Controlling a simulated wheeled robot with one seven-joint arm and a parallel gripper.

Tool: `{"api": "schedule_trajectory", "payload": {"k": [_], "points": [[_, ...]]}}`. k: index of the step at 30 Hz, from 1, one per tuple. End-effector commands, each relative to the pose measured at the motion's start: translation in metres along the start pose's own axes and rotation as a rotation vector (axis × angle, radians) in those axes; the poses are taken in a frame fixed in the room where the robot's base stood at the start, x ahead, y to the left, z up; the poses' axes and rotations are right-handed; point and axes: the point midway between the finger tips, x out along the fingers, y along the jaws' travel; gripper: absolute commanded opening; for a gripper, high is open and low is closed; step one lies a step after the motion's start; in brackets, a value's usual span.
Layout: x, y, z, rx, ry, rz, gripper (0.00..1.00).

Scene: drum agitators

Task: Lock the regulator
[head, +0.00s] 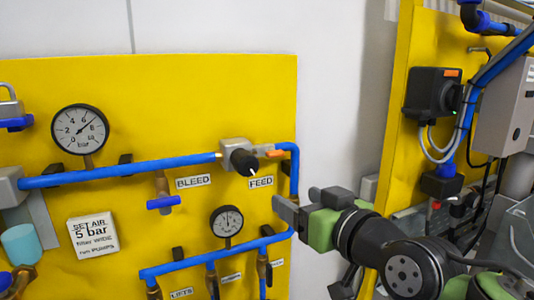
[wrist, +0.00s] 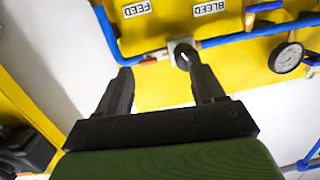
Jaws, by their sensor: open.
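What looks like the regulator (head: 233,148) is a grey block with a black knob (head: 244,161) on the blue pipe of the yellow panel. An orange piece (head: 276,153) sits to its right, above the FEED label. My gripper (head: 293,204) is open and empty, to the right of and below the knob in the head view. In the wrist view, rotated against the head view, the regulator (wrist: 174,45) shows beyond the open gripper (wrist: 160,70), near the right fingertip, which partly covers the knob. The orange piece (wrist: 148,60) lies between the fingertips in that picture. No contact is visible.
A large gauge (head: 80,129) and a small gauge (head: 227,221) are on the panel. A blue valve handle (head: 163,203) hangs under the pipe. The feed pipe (head: 294,170) runs down close to my gripper. A second yellow panel with a black switch box (head: 432,92) stands at right.

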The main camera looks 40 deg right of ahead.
Motion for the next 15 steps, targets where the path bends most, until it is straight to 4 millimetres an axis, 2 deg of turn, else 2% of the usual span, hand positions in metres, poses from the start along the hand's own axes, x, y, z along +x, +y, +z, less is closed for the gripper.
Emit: {"api": "schedule_trajectory", "payload": {"k": [1, 2, 4, 6, 11, 15], "points": [[-0.01, 0.017, -0.014, -0.014, 0.051, 0.041, 0.68], [-0.015, 0.023, -0.02, -0.024, 0.078, 0.054, 0.68], [-0.021, 0.029, -0.029, -0.038, 0.114, 0.069, 0.68], [-0.019, 0.03, -0.031, -0.043, 0.123, 0.069, 0.68], [0.011, 0.03, -0.035, -0.041, 0.119, 0.064, 0.68], [0.047, 0.032, -0.041, -0.039, 0.118, 0.063, 0.68]]}}
